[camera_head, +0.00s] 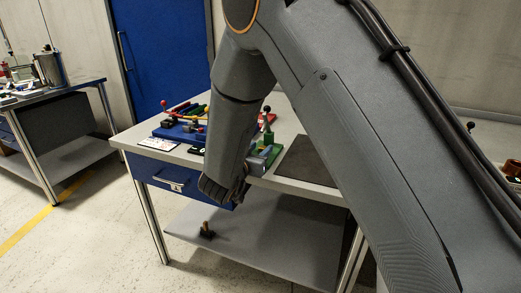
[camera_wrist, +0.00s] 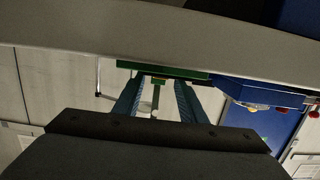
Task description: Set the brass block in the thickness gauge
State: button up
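My gripper (camera_wrist: 158,82) shows in the wrist view with two bluish fingers spread apart and a gap between them. In the head view my gripper (camera_head: 238,196) is at the bench's front edge, partly hidden by my arm. A green fixture (camera_head: 259,160), which may be the thickness gauge, stands on the bench just beyond it. A green plate (camera_wrist: 165,70) shows past the fingertips in the wrist view.
The bench (camera_head: 135,136) carries a blue tray (camera_head: 178,133) with several coloured tools at left and a dark mat (camera_head: 305,162) at right. A blue drawer (camera_head: 165,178) is under the top. A small brown-handled item (camera_head: 206,230) stands on the lower shelf. Another bench stands far left.

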jog(key=v, duration=1.1)
jog(key=shift+b, duration=0.35)
